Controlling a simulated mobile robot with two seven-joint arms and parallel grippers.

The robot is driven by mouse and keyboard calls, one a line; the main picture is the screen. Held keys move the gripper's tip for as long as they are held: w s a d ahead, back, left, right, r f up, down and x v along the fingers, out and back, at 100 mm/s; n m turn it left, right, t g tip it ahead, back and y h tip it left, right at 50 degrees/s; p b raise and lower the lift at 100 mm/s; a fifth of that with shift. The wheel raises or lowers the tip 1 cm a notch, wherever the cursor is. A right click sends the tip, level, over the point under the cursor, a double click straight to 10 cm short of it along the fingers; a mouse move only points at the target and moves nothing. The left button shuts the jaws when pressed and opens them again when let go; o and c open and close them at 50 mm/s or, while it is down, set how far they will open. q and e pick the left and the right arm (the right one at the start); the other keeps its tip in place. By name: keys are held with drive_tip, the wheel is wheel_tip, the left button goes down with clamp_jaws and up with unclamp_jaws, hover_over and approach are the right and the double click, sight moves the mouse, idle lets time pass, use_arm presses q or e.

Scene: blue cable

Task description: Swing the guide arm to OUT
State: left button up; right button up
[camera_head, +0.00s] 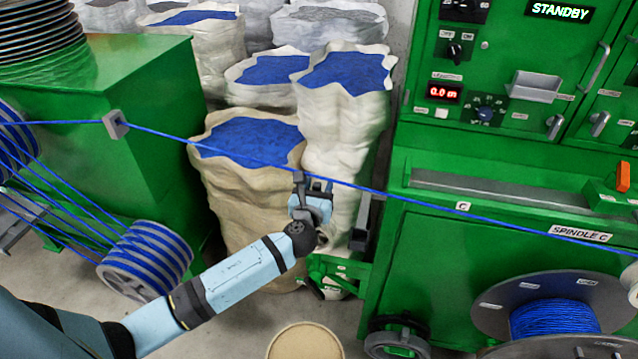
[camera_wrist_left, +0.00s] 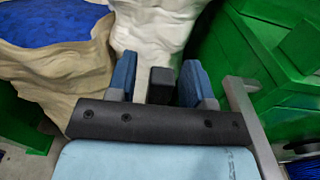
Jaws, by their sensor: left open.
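My left gripper (camera_head: 314,186) is open in the middle of the head view, close to the blue cable (camera_head: 400,195) in the picture. In the left wrist view its two blue fingers (camera_wrist_left: 160,72) stand apart with a dark block (camera_wrist_left: 161,86) between them; I cannot tell whether they touch it. What looks like the guide arm is the green bracket (camera_head: 342,268) at the machine's lower left, with a dark upright (camera_head: 361,225) beside it. A grey bar (camera_wrist_left: 247,115) stands right of the gripper in the wrist view. OUT marking is not legible. My right gripper is not in view.
The cable runs from a grey guide (camera_head: 115,124) on the left across to the green machine (camera_head: 480,250). Sacks of blue pellets (camera_head: 250,138) stand behind the gripper. A spool (camera_head: 556,318) sits at lower right, and a round tan lid (camera_head: 305,342) at bottom centre.

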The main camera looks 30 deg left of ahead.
use_arm(q)
drive_tip(key=shift+w+a, duration=0.15)
drive_tip(key=shift+w, duration=0.4)
